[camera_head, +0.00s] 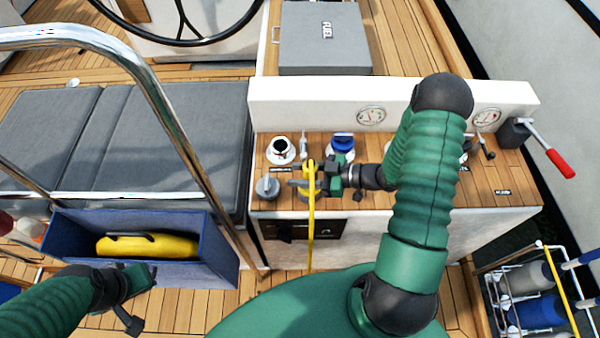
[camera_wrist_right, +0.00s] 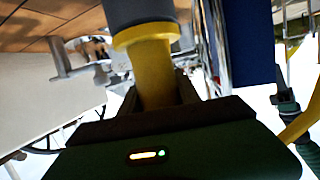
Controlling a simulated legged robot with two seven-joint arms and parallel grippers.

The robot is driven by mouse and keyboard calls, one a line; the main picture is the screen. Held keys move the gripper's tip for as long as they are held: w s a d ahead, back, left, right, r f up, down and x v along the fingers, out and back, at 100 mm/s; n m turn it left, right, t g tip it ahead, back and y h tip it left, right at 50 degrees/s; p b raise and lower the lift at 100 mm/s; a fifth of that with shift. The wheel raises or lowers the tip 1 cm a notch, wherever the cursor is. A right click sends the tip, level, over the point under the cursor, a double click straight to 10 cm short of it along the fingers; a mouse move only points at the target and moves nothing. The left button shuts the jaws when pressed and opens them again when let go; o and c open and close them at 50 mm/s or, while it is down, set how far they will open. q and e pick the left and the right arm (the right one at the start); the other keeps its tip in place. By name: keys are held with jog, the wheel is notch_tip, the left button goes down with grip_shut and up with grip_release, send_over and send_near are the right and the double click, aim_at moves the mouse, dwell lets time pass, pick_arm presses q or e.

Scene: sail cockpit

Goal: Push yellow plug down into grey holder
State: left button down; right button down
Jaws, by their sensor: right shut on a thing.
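My right gripper (camera_head: 314,180) is over the left part of the wooden-topped console and is shut on the yellow plug (camera_head: 311,170). The yellow cable hangs from it down the console's front. In the right wrist view the plug (camera_wrist_right: 152,72) is a yellow cylinder between the jaws, with a yellow collar against a dark grey cylindrical part. I cannot tell whether that part belongs to the plug or the holder. A grey round fitting (camera_head: 267,188), possibly the holder, is just left of my right gripper. My left gripper (camera_head: 138,300) is low at left, away from the plug; its jaw state is unclear.
A white-rimmed fitting (camera_head: 281,148) and a blue-capped one (camera_head: 342,142) stand behind the gripper. A steel rail (camera_head: 150,85) rises at left. A blue bin (camera_head: 185,273) holds a yellow item. A red-handled lever (camera_head: 558,160) is at right.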

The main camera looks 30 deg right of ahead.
jog(key=shift+f, duration=0.2)
jog(key=c, duration=1.1)
grip_release()
jog(key=shift+c, duration=0.2)
jog(key=shift+p+v, duration=1.05)
jog(key=shift+v, duration=1.7)
jog(key=p+v, duration=0.1)
jog(key=v, duration=0.4)
jog(key=shift+s+d+r+p, duration=0.15)
jog(key=shift+s+p, duration=0.05)
jog(key=shift+p, duration=0.2)
